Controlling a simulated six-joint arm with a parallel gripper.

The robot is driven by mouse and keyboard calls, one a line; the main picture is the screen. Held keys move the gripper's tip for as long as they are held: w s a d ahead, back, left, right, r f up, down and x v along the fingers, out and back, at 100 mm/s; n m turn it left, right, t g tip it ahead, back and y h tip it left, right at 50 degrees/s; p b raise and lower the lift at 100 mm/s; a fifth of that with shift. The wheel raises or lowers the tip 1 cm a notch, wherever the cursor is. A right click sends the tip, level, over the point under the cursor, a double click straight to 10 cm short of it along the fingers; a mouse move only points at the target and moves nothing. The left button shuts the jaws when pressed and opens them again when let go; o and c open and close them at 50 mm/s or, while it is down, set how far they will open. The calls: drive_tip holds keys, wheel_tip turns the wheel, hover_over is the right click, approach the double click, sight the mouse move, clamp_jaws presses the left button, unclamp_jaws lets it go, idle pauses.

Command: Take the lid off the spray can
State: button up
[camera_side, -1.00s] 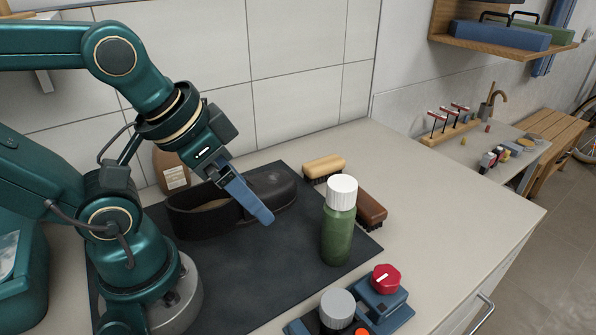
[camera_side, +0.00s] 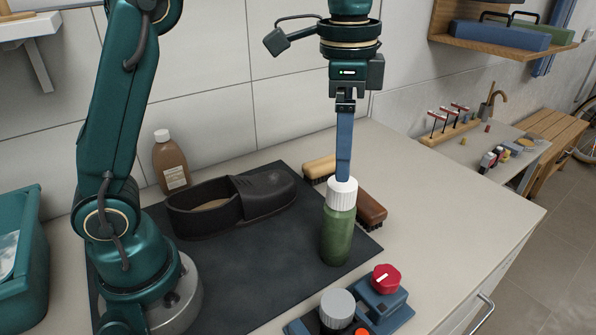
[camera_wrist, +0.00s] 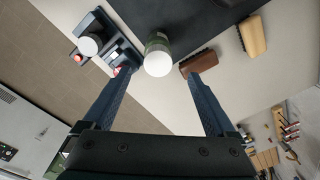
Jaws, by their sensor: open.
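The spray can (camera_side: 338,238) is a green bottle standing upright on the dark mat, with its ribbed white lid (camera_side: 342,193) on top. In the wrist view the lid (camera_wrist: 158,64) shows as a round white disc between the fingertip ends, with a little of the green can (camera_wrist: 158,40) behind it. My gripper (camera_side: 343,178) points straight down over the can, its blue fingers lined up one behind the other in the side view. The wrist view shows my gripper (camera_wrist: 160,75) open, with a finger on either side of the lid and gaps between. Whether the tips are level with the lid is unclear.
A brown brush (camera_side: 371,210) lies close behind the can, with a tan brush (camera_side: 319,168) farther back. A dark shoe (camera_side: 230,204) sits left on the mat (camera_side: 270,255). A blue fixture with a red knob (camera_side: 386,279) stands in front. The counter to the right is clear.

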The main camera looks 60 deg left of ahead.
sight(342, 192)
drive_tip(key=shift+w+d+f+g, duration=0.1)
drive_tip(key=shift+f+g, duration=0.05)
drive_tip(key=shift+f, duration=0.45)
drive_tip(key=shift+d+f+g, duration=0.1)
drive_tip(key=shift+f+g, duration=0.05)
drive_tip(key=shift+f, duration=2.6)
drive_tip(key=c, duration=1.4)
